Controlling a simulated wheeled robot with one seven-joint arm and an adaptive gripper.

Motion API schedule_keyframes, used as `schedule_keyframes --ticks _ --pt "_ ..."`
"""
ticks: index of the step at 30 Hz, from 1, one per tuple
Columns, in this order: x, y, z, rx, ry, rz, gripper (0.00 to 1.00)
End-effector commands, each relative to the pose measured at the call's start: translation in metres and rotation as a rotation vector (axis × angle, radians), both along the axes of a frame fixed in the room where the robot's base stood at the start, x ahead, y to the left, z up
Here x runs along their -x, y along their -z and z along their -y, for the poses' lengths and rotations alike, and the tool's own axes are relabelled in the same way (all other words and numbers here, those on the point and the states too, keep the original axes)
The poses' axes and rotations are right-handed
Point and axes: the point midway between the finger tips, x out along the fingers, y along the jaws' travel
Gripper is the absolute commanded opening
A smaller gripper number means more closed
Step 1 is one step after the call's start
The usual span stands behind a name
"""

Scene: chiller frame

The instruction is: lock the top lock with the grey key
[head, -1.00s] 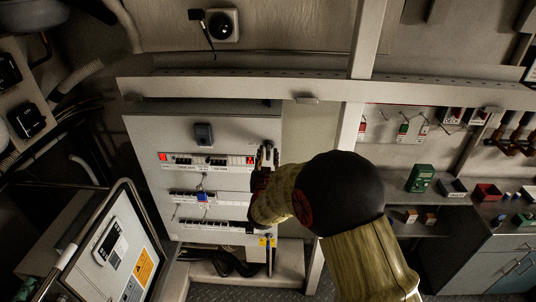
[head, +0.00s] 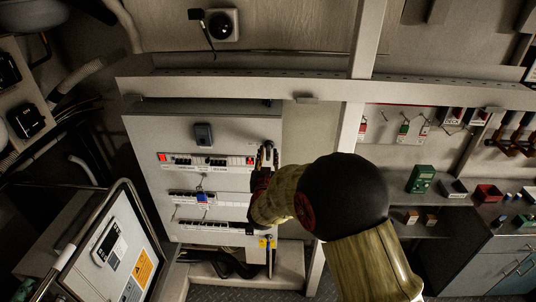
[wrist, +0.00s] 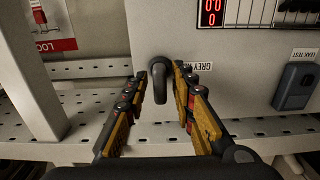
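The panel (head: 222,130) is a pale upright cabinet front with rows of switches. A dark rounded fitting (wrist: 150,55) stands out from it, next to a partly covered label starting with "GREY" (wrist: 203,67). I cannot tell key from lock in it. My gripper (wrist: 168,78) points at the panel with its fingers apart on either side of the fitting's end. Gaps seem to show beside it, so no firm hold is visible. In the head view my gripper (head: 266,155) is at the panel's upper right edge, and my arm hides part of that edge.
A dark leak-test box (wrist: 297,86) is on the panel nearby. A perforated rail (wrist: 240,128) runs close to my fingers. A post (head: 348,140) stands right of the panel. A blue padlock-like piece (head: 202,197) hangs lower down. A bench (head: 480,215) stands to the right.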

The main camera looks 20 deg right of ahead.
Motion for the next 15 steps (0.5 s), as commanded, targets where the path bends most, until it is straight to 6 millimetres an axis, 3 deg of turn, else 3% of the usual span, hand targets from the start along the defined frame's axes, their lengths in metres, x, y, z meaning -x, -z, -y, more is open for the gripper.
schedule_keyframes --ticks 5,15 --pt "0.0000 -0.0001 0.0000 0.000 0.000 0.000 0.14" --pt "0.0000 -0.0002 0.0000 0.040 0.000 -0.013 0.14"
